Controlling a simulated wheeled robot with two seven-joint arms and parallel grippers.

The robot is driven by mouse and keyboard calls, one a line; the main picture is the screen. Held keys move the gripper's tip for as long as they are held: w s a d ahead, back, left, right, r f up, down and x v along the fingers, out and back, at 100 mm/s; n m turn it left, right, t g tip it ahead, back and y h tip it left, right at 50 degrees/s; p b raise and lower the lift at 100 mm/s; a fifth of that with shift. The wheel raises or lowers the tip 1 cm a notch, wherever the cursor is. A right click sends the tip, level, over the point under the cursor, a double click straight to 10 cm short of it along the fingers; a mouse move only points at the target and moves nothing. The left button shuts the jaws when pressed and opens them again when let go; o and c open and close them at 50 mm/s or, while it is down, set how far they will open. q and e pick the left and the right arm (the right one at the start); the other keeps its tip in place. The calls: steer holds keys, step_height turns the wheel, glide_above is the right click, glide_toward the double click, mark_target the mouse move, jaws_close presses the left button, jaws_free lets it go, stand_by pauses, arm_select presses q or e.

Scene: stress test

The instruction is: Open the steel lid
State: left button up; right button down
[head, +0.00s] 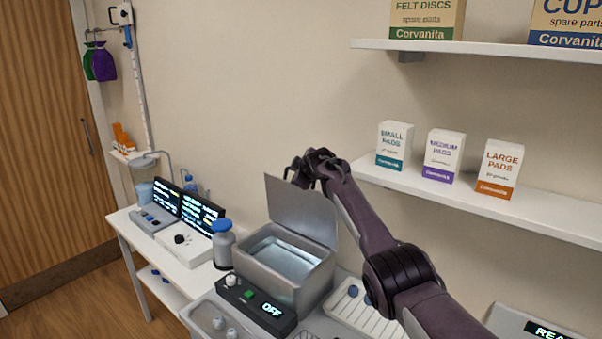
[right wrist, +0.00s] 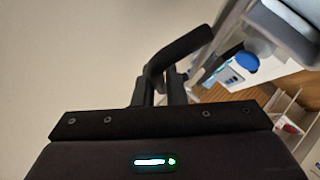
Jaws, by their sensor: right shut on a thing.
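The steel lid (head: 300,210) stands raised and tilted back at the rear of the steel bath (head: 290,287) in the head view. The bath is uncovered, and its bright interior shows. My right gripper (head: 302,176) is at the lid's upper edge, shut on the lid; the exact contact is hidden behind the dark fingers. In the right wrist view my right gripper (right wrist: 168,82) shows as dark fingers, and the grip itself is hard to make out. My left gripper is in neither view.
A control box (head: 255,303) reading OFF fronts the bath. A grey bottle with a blue cap (head: 222,243) stands to its left, near lit screens (head: 203,214). A white rack (head: 352,310) lies to the right. A wall shelf (head: 450,190) holds several boxes close behind my right arm.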

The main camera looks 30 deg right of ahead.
steer(key=shift+f, duration=0.1)
steer(key=c, duration=1.5)
jaws_free()
steer(key=shift+s, duration=0.1)
steer(key=shift+b+v, duration=0.8)
steer(key=shift+v, duration=0.05)
steer(key=s+a+r+b, duration=0.1)
steer(key=s+a+b, duration=0.2)
steer(key=s, duration=1.1)
steer(key=shift+a+r+b, duration=0.25)
steer(key=shift+r+b, duration=0.1)
steer(key=shift+b, duration=0.75)
steer(key=shift+s+f, duration=0.1)
steer(key=shift+s, duration=0.05)
